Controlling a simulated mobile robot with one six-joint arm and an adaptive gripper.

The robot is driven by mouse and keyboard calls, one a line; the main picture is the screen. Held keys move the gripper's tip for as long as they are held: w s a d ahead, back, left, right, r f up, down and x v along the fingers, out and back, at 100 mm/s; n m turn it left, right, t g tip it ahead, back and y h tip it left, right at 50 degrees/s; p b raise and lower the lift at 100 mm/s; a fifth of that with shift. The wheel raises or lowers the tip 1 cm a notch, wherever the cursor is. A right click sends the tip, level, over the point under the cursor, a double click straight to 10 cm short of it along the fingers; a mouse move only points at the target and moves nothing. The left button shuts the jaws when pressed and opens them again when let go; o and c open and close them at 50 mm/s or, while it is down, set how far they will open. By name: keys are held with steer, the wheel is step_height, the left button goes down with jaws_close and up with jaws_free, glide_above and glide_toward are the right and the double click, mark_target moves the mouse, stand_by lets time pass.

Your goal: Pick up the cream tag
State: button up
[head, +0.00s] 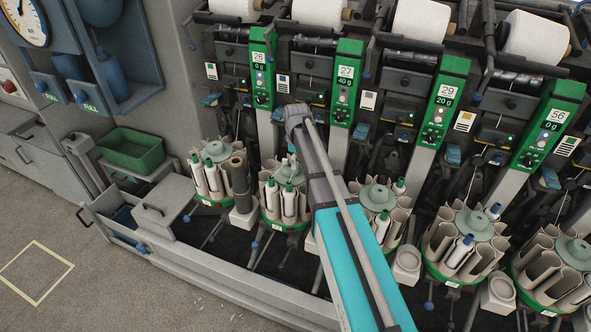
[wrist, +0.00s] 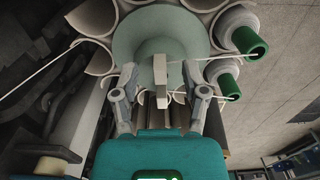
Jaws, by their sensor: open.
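My gripper (wrist: 162,98) is open in the wrist view, with its two grey fingers spread apart. A small cream upright piece (wrist: 160,72), which looks like the cream tag, stands between and just beyond the fingertips, in front of a round green disc (wrist: 130,48). I cannot tell whether either finger touches it. I cannot make out the tag for certain there.
Cream tubes surround the green disc, with green-ended bobbins (wrist: 248,40) at its right. In the head view several round magazines of tubes (head: 462,240) line the winder's front, below green numbered panels (head: 436,105). A green bin (head: 132,149) stands at the left; open floor (head: 60,235) lies beyond.

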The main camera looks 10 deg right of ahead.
steer(key=shift+f, duration=0.4)
stand_by(0.3)
steer(key=c, duration=0.8)
